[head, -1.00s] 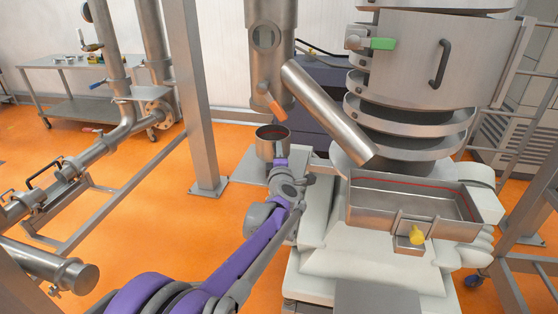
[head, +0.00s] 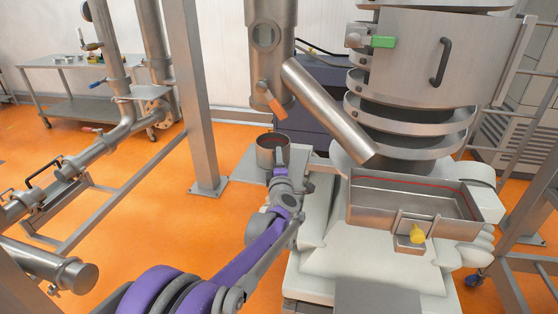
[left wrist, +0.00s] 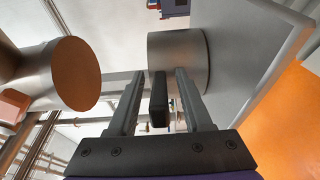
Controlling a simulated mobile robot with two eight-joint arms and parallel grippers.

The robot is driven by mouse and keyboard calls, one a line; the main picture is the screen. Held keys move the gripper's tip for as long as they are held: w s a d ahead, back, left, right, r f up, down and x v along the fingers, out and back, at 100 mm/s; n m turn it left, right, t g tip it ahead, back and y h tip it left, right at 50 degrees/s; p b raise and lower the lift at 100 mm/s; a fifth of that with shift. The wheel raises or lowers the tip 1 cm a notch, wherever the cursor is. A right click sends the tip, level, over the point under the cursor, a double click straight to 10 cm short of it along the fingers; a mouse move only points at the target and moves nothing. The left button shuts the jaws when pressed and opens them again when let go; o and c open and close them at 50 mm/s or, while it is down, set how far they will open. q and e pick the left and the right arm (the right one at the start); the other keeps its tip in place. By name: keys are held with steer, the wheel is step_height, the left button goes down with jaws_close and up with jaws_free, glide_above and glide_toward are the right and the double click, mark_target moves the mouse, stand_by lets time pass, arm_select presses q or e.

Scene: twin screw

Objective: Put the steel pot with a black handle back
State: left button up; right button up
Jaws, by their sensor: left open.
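The steel pot (head: 266,153) stands upright on a grey metal plate (head: 240,166) below the vertical steel pipe. It also shows in the left wrist view (left wrist: 178,58), where its bottom appears to rest on the plate (left wrist: 265,50). Its black handle (left wrist: 158,98) points towards my left gripper (left wrist: 158,98). The gripper is open, with one finger on each side of the handle and gaps showing between. In the head view the left gripper (head: 281,173) is at the pot's near side. My right gripper is in neither view.
The vertical steel pipe (head: 270,60) with an orange handle (head: 277,108) hangs just above the pot. A slanted steel tube (head: 328,112) and a round sieve machine (head: 440,60) are to the right, with a rectangular steel tray (head: 415,193) nearer. A steel post (head: 197,100) stands left.

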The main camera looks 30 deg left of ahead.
arm_select(q)
steer(key=shift+r, duration=0.25)
steer(key=s+d+f+m+g+h, duration=0.1)
steer(key=s+d+f+m+h, duration=0.1)
steer(key=s+d+m+h, duration=0.55)
steer(key=s+d+f+m+g+h, duration=0.1)
steer(key=s+d+f+m+h, duration=0.2)
steer(key=s+d+m, duration=0.8)
steer(key=s+f+m+g, duration=0.1)
steer(key=s+f+g, duration=0.2)
steer(key=s, duration=0.5)
steer(key=s+a+f+m+g+y, duration=0.1)
steer(key=s+f+m+g, duration=0.1)
steer(key=s+f, duration=0.4)
steer(key=s+f+m+g, duration=0.2)
steer(key=s+f+g, duration=0.1)
steer(key=s, duration=0.8)
steer(key=shift+a+f+g+y, duration=0.15)
steer(key=shift+f+g+y, duration=0.25)
steer(key=shift+f, duration=0.4)
steer(key=shift+s, duration=0.1)
